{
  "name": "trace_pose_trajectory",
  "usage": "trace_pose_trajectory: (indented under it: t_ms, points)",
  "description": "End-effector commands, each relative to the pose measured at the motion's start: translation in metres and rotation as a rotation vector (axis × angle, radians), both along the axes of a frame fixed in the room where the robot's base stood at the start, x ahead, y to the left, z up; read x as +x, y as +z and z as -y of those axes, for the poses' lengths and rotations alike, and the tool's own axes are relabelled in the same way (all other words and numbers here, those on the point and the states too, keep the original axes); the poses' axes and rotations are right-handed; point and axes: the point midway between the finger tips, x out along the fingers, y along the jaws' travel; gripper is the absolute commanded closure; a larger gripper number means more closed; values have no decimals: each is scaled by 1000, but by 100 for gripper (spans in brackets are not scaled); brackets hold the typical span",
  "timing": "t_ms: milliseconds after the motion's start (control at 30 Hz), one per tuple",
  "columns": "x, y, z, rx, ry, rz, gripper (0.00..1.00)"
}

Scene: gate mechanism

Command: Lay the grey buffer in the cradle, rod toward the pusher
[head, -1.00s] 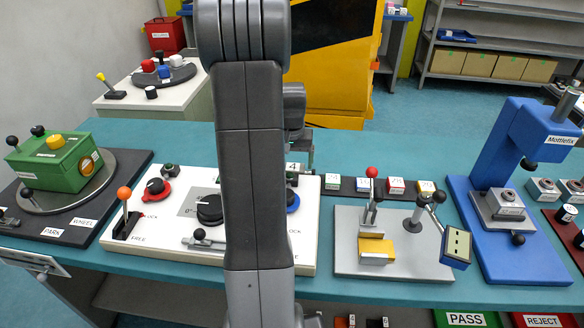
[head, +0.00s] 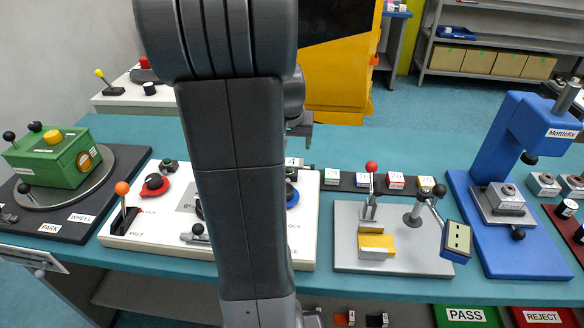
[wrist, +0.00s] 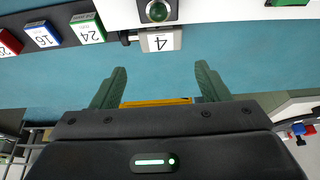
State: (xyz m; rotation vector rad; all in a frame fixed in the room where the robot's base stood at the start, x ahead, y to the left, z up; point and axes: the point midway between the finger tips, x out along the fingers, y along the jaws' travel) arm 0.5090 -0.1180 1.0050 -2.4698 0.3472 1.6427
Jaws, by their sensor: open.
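In the wrist view, a grey piece (wrist: 158,43) marked 4, with a short rod on its left, lies beyond my fingertips; it looks like the buffer. In the head view its rod end (head: 305,167) shows beside my arm, which hides most of it. My gripper (wrist: 158,78) is open, with green fingers apart and nothing held between them. A yellow block (head: 376,242), seemingly the cradle, sits on a grey plate (head: 345,262). A red-knobbed lever (head: 371,182) stands behind it; I cannot tell which part is the pusher.
A white panel (head: 130,240) with knobs and an orange-tipped lever is left of the grey plate. A dark rack (head: 347,182) of numbered cubes lies behind the plate. A blue press (head: 497,150) stands right. Teal table behind the rack is clear.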

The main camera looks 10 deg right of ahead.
Motion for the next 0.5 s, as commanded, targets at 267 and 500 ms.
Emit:
trace_pose_trajectory:
  t_ms: [267,500]
  points:
    - [18,-49,6,0,-1,-8,31]
    - [27,-70,8,1,-1,-4,31]
